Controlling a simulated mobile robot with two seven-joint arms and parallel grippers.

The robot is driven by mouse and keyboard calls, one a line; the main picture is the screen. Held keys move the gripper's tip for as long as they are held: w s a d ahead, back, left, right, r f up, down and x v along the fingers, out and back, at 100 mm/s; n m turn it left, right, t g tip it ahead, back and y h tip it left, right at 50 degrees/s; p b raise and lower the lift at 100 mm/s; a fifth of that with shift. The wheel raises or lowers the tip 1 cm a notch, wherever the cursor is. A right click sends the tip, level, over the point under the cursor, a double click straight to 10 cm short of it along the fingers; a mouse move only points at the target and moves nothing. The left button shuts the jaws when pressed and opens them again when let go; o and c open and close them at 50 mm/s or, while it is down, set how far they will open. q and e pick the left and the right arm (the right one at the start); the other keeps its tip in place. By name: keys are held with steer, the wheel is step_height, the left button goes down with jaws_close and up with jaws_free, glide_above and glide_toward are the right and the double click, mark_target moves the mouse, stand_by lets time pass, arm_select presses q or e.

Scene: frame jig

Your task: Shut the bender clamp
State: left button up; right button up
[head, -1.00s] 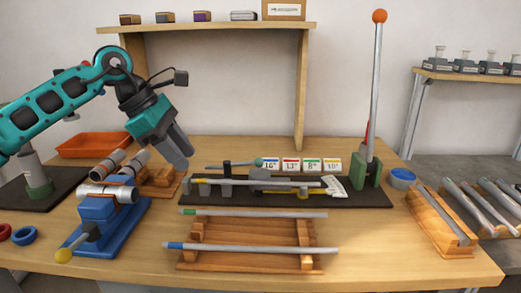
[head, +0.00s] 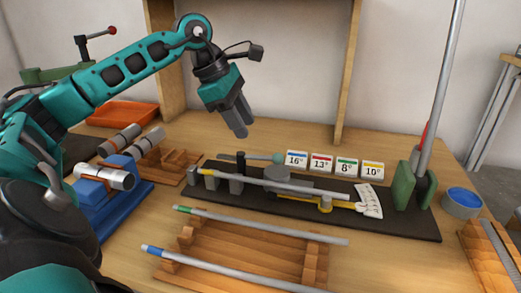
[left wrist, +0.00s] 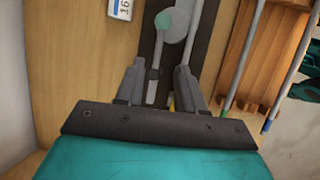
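The bender (head: 225,203) is a dark base plate with grey posts, a round former and a white angle scale. A grey tube (head: 300,188) with a yellow band lies along it. My right gripper is out of view.
Number cards (head: 321,162) stand behind the bender. A tall grey lever in a green bracket (head: 404,180) rises at the right. A wooden rack (head: 210,262) with two tubes lies in front. A blue vise (head: 95,205) and an orange tray (head: 122,115) are at left.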

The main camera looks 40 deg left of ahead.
mark_target(259, 157)
arm_select(q)
steer(key=x, duration=0.8)
steer(key=shift+w+f, duration=0.2)
steer(key=shift+f, duration=0.05)
jaws_close()
